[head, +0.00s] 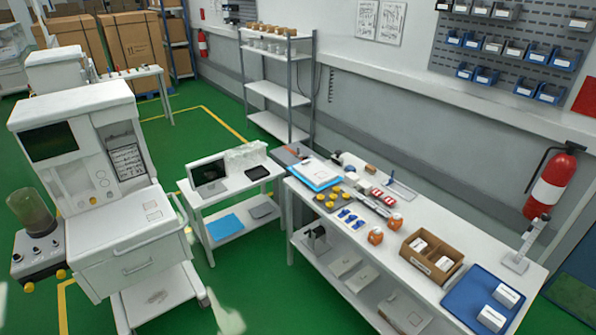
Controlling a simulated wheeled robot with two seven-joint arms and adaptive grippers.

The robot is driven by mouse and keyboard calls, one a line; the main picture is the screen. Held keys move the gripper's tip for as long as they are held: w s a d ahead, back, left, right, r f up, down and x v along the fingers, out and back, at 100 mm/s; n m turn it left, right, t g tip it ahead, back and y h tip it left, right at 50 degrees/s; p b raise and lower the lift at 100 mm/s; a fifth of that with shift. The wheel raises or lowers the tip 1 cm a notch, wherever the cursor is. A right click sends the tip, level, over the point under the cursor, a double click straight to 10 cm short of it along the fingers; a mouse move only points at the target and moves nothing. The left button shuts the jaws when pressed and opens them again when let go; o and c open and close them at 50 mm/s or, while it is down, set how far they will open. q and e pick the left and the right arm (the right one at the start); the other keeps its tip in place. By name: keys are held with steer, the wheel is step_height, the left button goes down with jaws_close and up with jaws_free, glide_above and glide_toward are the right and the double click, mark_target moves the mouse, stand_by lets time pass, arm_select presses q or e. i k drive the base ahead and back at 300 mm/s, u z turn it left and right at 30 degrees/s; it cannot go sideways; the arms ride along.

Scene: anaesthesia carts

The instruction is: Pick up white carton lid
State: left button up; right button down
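I cannot single out a white carton lid with certainty. Two small white cartons with labelled tops, a front one (491,319) and a rear one (506,296), lie on the blue tray (462,300) at the near right end of the white workbench (385,246). A brown open box (409,258) beside the tray holds small white labelled pieces (444,263). A flat white piece (316,171) lies on a blue sheet at the bench's far end. Neither of my grippers can be made out, and nothing is seen being held.
A small white table (215,188) with a screen stands left of the bench. A large white anaesthesia machine (90,170) stands at left. Orange round parts (376,236) and small tools crowd the bench middle. A fire extinguisher (551,182) hangs at right.

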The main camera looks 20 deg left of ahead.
mark_target(315, 173)
steer(key=u, duration=0.55)
steer(key=i, duration=0.5)
steer(key=u, duration=0.4)
